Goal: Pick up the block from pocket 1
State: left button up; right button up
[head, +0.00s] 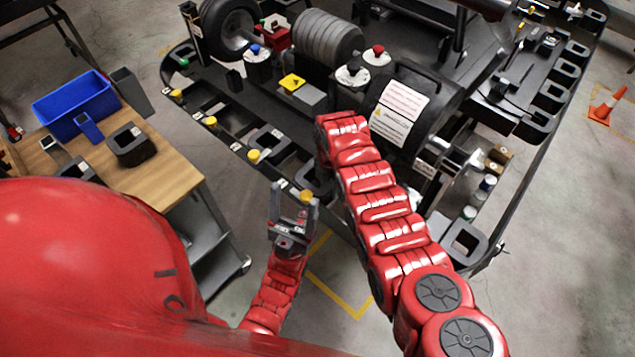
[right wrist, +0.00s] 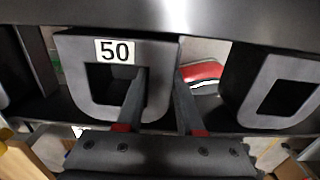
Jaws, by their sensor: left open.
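A dark block with a square hole and a white "50" label (right wrist: 78,72) fills the left middle of the right wrist view. My right gripper (right wrist: 160,75) is at its right wall. One finger is in front of or inside the hole, the other just outside the wall. I cannot tell whether they press on it. In the head view that gripper is hidden behind my right arm. My left gripper (head: 291,207) is open and empty, fingers pointing up, beside a yellow knob (head: 306,196) on the stand's front edge. No pocket number 1 is readable.
The black kart stand (head: 205,100) has several dark pockets and yellow knobs along its edge. A second dark holed block (right wrist: 272,85) is to the right. A wooden table (head: 165,170) at left carries a blue bin (head: 75,104) and a black block (head: 131,145). An orange cone (head: 606,105) stands far right.

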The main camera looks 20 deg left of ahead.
grip_shut()
dwell(1.0)
